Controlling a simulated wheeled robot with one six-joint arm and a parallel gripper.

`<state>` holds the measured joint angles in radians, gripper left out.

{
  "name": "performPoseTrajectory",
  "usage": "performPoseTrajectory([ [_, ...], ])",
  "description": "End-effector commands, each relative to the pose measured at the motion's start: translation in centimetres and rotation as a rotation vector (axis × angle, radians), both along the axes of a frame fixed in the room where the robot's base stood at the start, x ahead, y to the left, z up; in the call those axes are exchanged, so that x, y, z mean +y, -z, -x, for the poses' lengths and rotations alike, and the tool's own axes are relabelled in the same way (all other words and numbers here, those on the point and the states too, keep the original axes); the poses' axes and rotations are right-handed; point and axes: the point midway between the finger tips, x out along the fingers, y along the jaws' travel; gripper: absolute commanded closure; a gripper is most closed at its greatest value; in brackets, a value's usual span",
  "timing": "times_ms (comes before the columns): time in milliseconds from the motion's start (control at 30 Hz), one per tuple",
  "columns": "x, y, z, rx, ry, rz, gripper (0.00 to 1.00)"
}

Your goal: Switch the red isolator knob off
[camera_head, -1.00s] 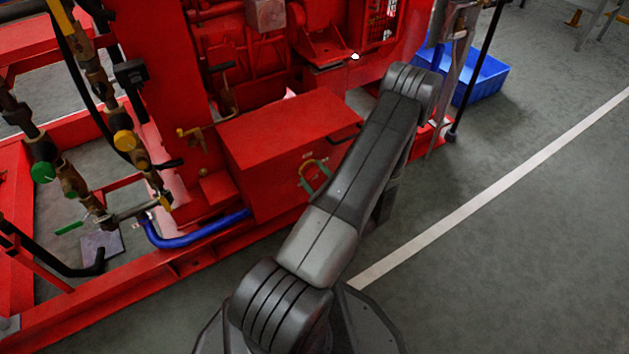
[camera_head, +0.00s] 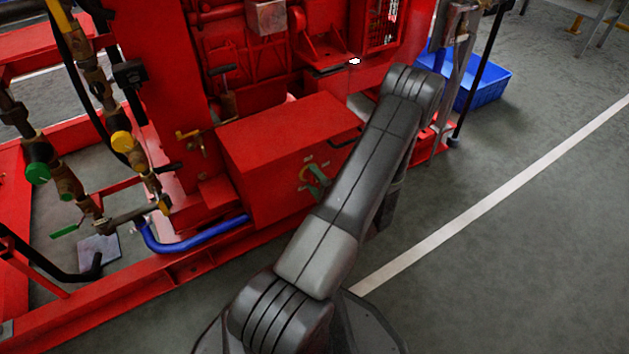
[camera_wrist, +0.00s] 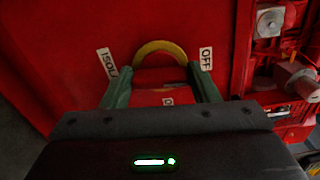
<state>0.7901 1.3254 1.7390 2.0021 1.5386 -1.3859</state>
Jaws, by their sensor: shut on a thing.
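The red isolator knob (camera_wrist: 160,77) sits on the red panel, between the two green fingers of my gripper (camera_wrist: 158,70) in the wrist view. The fingers are shut on the knob's sides. A yellow arc (camera_wrist: 160,46) curves on the panel just beyond the knob. A white OFF label (camera_wrist: 206,59) is right of the fingers, and a tilted label starting "ISOL" (camera_wrist: 107,62) is to the left. A third label under the knob is mostly hidden by my gripper's body. In the head view my green gripper (camera_head: 317,180) is at the front of the red box (camera_head: 278,140), partly behind my arm.
Red engine frame and pipework stand around the box. A blue hose (camera_head: 200,234) runs at its left foot. A blue crate (camera_head: 485,85) and a black post (camera_head: 480,70) are at the right.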

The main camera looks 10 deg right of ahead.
Motion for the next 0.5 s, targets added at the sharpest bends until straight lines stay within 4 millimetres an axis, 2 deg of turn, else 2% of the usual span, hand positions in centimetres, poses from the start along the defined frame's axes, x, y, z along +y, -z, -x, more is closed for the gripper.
performPoseTrajectory([
  [500, 0.03, 0.12, 0.03, -0.025, 0.000, 0.076, 0.68],
])
